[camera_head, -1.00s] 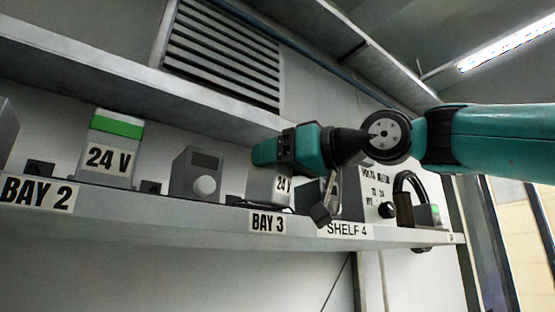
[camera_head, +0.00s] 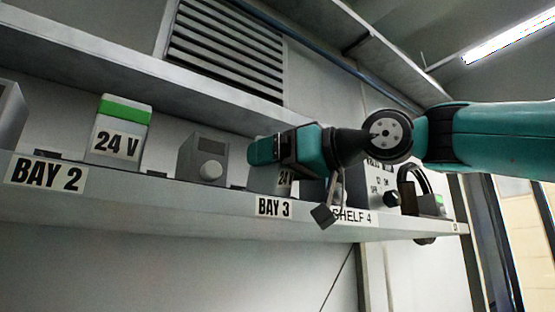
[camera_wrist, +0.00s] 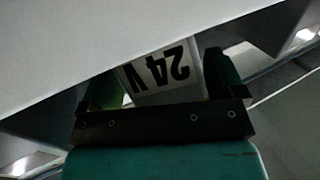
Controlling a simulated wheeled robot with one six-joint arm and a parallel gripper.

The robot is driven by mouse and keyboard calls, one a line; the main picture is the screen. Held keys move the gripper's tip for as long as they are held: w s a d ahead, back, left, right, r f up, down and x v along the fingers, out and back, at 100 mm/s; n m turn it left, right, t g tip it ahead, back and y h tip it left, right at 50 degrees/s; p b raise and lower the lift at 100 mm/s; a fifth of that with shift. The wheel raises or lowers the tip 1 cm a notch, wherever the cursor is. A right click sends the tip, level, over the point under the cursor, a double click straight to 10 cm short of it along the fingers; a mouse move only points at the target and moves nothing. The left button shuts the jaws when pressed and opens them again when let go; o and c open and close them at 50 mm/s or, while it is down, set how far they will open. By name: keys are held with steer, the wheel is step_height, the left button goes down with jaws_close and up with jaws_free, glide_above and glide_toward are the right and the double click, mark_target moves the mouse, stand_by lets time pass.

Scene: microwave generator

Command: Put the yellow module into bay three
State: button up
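My gripper (camera_head: 264,150) is over the shelf above the BAY 3 label (camera_head: 274,207). It is shut on a pale grey module (camera_head: 284,179) with a 24 V label. I take this as the yellow module, but its coloured part is mostly covered by my gripper. In the wrist view the module (camera_wrist: 165,75) sits between the two fingers, its label upside down, with a yellow-green patch at its left side. The module is upright or nearly so, just behind the shelf's front edge. Whether its base touches the shelf is not clear.
A grey box with a round knob (camera_head: 203,160) stands left of my gripper. A green-topped 24 V module (camera_head: 119,132) stands near the BAY 2 label (camera_head: 46,174). A meter panel (camera_head: 380,184) and a dark cable loop (camera_head: 411,190) stand at right. An upper shelf (camera_head: 150,85) hangs above.

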steer(key=shift+d, duration=0.1)
steer(key=v, duration=1.7)
steer(key=shift+s+p, duration=0.15)
steer(key=shift+p, duration=0.15)
